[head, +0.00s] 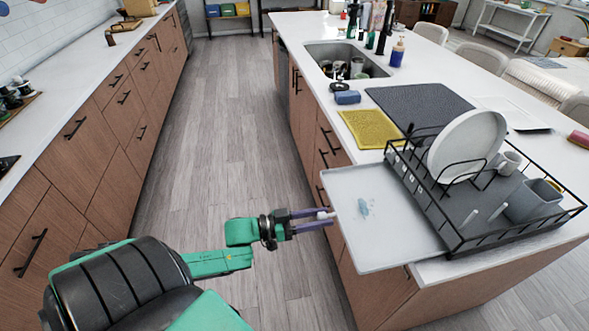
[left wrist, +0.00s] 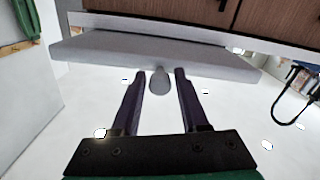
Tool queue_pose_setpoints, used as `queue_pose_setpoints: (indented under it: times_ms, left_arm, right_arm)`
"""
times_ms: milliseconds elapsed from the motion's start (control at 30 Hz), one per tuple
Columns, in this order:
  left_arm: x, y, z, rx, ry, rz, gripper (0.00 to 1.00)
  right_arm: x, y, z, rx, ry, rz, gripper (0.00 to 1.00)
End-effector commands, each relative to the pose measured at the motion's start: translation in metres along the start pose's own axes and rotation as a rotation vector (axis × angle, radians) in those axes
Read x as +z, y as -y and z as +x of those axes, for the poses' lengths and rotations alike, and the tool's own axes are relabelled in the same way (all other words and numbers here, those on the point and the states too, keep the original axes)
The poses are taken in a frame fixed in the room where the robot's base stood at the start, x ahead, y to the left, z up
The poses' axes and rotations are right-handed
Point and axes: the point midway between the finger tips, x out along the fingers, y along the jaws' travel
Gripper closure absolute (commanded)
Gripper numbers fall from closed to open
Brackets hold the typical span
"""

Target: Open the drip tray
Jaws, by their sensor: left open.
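The drip tray (head: 390,235) is a flat light-grey tray with a small blue mark on it. It sticks out from under the black dish rack (head: 440,205) and overhangs the island's edge. My left gripper (head: 326,217) is at the tray's outer edge, its fingers pointing at it. In the left wrist view, the tray's grey front (left wrist: 120,54) crosses the top, and its rounded knob (left wrist: 160,82) sits between the two spread fingers (left wrist: 159,74). A gap shows on each side of the knob. My right gripper is not in view.
The rack holds a white plate (head: 467,146), a mug (head: 508,162) and a grey container (head: 533,200). A yellow mat (head: 370,129), a dark mat (head: 418,105) and a sink (head: 345,62) lie farther along the island. The wooden floor (head: 215,120) between the counters is clear.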

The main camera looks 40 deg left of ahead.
Motion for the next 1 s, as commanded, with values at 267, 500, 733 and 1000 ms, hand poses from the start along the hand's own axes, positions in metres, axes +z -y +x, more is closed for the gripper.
queue_pose_setpoints:
  times_ms: [267, 500, 733, 1000]
  left_arm:
    - [0.002, 0.000, -0.032, -0.001, 0.006, -0.002, 0.56]
    - [0.002, 0.000, -0.096, -0.003, 0.008, -0.003, 0.56]
    - [0.001, 0.000, -0.141, -0.001, 0.002, 0.000, 0.56]
    - [0.000, 0.000, -0.146, 0.001, -0.001, 0.001, 0.56]
  right_arm:
    - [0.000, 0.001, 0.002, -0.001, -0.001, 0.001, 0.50]
    - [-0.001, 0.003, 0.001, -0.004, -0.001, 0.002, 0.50]
    - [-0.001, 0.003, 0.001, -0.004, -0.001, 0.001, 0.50]
    - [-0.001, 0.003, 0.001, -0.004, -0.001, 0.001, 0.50]
